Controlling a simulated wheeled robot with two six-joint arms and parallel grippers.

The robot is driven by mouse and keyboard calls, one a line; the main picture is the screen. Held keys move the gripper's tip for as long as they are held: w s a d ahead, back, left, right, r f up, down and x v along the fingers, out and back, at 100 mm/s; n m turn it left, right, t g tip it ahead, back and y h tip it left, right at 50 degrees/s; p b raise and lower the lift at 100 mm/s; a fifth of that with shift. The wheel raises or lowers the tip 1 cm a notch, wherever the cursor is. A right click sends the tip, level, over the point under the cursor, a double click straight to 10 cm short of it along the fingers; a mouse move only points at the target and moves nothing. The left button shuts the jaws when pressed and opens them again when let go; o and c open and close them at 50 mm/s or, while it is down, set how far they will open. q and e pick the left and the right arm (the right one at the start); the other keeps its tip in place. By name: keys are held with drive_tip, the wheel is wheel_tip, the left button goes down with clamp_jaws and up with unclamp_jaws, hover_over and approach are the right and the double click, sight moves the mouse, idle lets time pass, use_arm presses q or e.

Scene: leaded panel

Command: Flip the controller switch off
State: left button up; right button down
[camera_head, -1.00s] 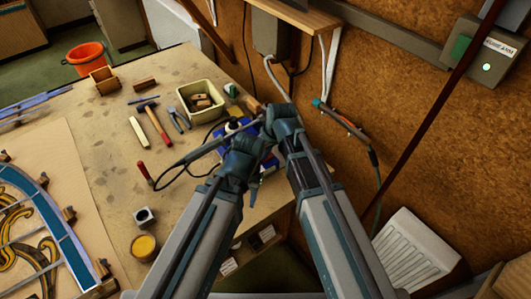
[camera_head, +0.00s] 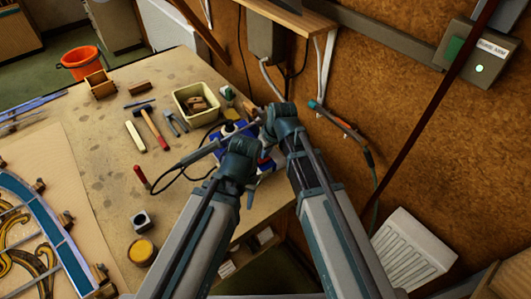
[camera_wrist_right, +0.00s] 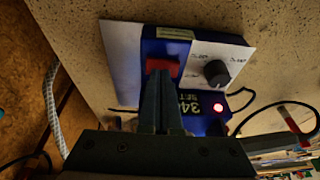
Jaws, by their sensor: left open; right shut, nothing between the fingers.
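The controller (camera_wrist_right: 190,85) is a blue box with a pale face, seen close in the right wrist view. It carries a red switch (camera_wrist_right: 162,66), a black knob (camera_wrist_right: 216,72), a number display and a lit red lamp (camera_wrist_right: 217,107). My right gripper (camera_wrist_right: 163,76) is shut and empty, its fingertips at the red switch's near edge; contact cannot be told. In the head view, the controller (camera_head: 267,166) is mostly hidden behind my arms. My left gripper (camera_head: 240,155) is beside it, below my right gripper (camera_head: 277,121); its fingers are hard to make out.
A thin grey tool (camera_head: 197,154) with a looping black cable lies close to my left gripper. A cream bin (camera_head: 201,101), hammer (camera_head: 151,127) and leaded panel (camera_head: 45,220) are on the workbench (camera_head: 105,165). The wall is close on the right.

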use_arm(q)
drive_tip(key=shift+r+p, duration=0.6)
drive_tip(key=shift+r, duration=0.1)
use_arm(e)
drive_tip(key=shift+r, duration=0.75)
use_arm(q)
wheel_tip(320, 180, up, 12)
drive_tip(key=p, duration=1.2)
drive_tip(key=shift+d, duration=0.3)
use_arm(e)
drive_tip(key=v, duration=1.2)
drive_tip(key=shift+w+r, duration=0.2)
drive_tip(key=shift+w, duration=0.2)
